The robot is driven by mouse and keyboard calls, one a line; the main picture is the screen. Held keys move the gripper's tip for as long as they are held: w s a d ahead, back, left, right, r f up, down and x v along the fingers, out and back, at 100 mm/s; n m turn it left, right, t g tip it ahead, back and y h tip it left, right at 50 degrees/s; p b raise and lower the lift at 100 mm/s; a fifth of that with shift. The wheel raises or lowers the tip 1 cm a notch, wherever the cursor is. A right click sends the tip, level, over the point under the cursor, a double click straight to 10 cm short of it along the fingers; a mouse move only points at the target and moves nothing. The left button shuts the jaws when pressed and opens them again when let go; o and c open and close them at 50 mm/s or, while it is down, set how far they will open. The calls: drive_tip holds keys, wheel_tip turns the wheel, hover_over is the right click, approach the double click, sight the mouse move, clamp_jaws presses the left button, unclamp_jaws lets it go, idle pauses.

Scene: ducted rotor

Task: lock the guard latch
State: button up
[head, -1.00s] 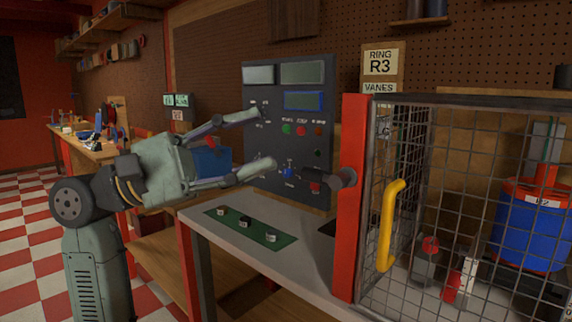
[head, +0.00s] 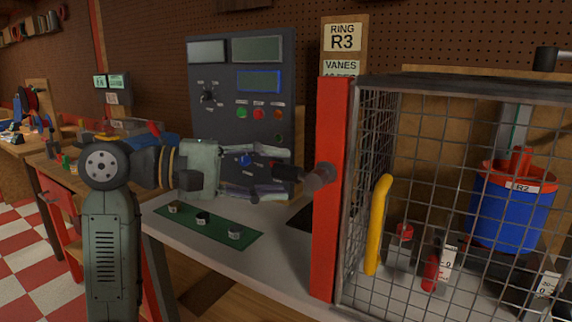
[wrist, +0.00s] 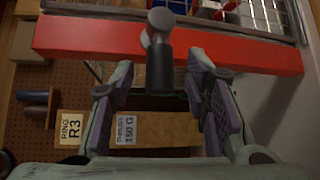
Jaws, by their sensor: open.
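The guard latch (head: 319,178) is a dark, stubby handle on the red post (head: 333,120) at the left edge of the mesh guard (head: 450,180). In the wrist view the latch (wrist: 160,68) stands out from the red post (wrist: 255,57), with a grey rounded end above it. My gripper (head: 283,177) is just left of the latch in the head view, pointing at it. In the wrist view my gripper (wrist: 163,80) is open, its pads on either side of the latch handle, with gaps visible. Whether the fingertips touch the post is unclear.
A yellow handle (head: 377,225) is on the guard, and a blue and red drum (head: 510,210) stands inside it. A control panel (head: 240,65) stands behind my gripper. A green mat (head: 215,243) with small parts lies on the bench below.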

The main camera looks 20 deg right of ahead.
drive_tip(key=shift+s+d+f, duration=0.1)
drive_tip(key=shift+d, duration=0.6)
drive_tip(key=shift+s+d+f, duration=0.1)
drive_tip(key=shift+d, duration=0.55)
drive_tip(key=shift+c, duration=0.4)
clamp_jaws()
